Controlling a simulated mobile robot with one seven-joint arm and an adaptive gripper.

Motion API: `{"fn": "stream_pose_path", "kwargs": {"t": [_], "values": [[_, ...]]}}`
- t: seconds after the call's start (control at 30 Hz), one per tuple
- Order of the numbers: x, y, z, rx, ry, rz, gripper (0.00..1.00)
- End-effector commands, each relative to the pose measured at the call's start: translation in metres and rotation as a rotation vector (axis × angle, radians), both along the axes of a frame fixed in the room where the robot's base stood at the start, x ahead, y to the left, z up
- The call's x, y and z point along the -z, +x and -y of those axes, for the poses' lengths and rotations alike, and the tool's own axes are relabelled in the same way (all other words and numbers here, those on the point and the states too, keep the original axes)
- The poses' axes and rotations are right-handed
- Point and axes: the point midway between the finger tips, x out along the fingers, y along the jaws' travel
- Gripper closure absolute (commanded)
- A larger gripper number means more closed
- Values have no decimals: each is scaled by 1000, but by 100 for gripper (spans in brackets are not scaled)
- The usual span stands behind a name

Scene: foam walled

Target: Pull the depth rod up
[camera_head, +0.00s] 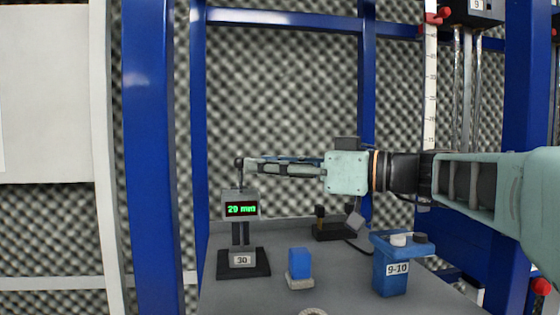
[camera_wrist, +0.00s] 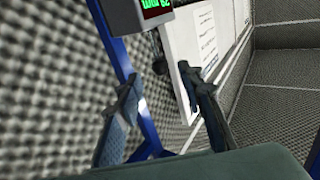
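The depth gauge (camera_head: 241,209) stands at the left of the grey bench, with a green display reading 29 mm and a label 30 on its base. Its depth rod (camera_head: 240,176) rises above the display and ends in a dark round knob (camera_head: 239,162). My gripper (camera_head: 249,166) reaches in from the right at knob height, its fingertips right by the knob. In the wrist view, the two fingers (camera_wrist: 160,75) are apart, and a dark piece, likely the knob (camera_wrist: 160,65), shows between them. I cannot tell whether either finger touches it. The display housing (camera_wrist: 150,10) shows at the top.
A blue block (camera_head: 299,262) on a small base stands right of the gauge. A blue stand labelled 9-10 (camera_head: 391,268) is further right. A dark fixture (camera_head: 333,228) sits at the back. Blue frame posts (camera_head: 154,150) flank the bench.

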Motion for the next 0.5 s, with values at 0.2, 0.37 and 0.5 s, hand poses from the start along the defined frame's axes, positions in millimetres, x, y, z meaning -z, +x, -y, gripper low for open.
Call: {"fn": "stream_pose_path", "kwargs": {"t": [0.2, 0.37, 0.5], "values": [[-1, 13, -34, -2, 0, -2, 65], [-1, 19, -49, -2, 0, -1, 65], [0, 21, -53, 1, 0, -1, 65]]}}
